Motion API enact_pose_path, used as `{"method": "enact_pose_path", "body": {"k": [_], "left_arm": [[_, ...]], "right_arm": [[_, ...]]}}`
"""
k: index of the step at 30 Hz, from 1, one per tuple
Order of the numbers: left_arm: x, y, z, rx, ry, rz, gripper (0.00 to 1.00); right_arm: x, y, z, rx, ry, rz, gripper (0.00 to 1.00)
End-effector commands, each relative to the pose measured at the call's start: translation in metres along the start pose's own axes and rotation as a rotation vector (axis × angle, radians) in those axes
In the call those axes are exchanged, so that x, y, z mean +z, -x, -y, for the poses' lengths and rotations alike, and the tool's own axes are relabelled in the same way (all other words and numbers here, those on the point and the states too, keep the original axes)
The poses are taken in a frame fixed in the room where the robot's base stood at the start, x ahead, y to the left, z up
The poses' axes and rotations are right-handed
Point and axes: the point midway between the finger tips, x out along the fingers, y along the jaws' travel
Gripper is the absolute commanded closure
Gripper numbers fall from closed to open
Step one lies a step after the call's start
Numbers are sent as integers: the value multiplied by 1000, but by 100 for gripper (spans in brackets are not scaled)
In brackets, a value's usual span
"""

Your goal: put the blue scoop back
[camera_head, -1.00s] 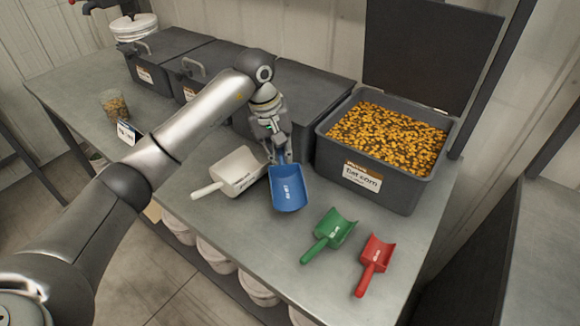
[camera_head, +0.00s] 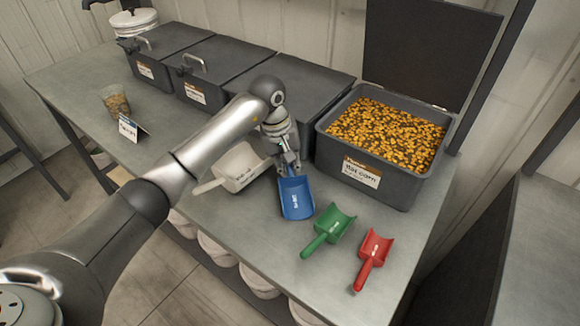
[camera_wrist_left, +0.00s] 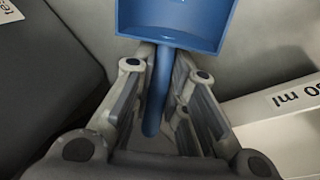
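The blue scoop (camera_head: 296,199) is at the front middle of the bench, its open bowl toward me. My left gripper (camera_head: 289,170) is at its handle, and the bowl sticks out beyond the fingertips. In the left wrist view the blue handle (camera_wrist_left: 157,95) runs between the two fingers, which close in on it near the bowl. I cannot tell whether the scoop touches the bench top. The white scoop (camera_head: 240,166) lies just left, partly behind the gripper. The green scoop (camera_head: 329,230) and red scoop (camera_head: 373,258) lie to the right. My right gripper is out of view.
An open grey bin (camera_head: 365,192) of yellow corn stands behind on the right, its lid up. Several closed grey bins (camera_head: 217,67) line the bench back. A glass jar (camera_head: 116,102) and a small sign (camera_head: 131,127) stand at left. The front bench top (camera_head: 250,222) is clear.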

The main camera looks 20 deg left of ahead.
Motion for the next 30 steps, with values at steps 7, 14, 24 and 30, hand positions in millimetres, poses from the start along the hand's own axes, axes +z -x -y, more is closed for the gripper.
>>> {"method": "enact_pose_path", "body": {"k": [7, 14, 24, 30], "left_arm": [[0, 0, 0, 0, 0, 1, 67], [0, 2, -1, 1, 0, 1, 67], [-2, 57, 0, 2, -2, -7, 67], [-1, 97, 0, 1, 0, -4, 67]], "right_arm": [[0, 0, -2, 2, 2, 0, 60], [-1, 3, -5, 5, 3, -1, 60], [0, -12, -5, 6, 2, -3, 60], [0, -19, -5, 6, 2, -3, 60]]}}
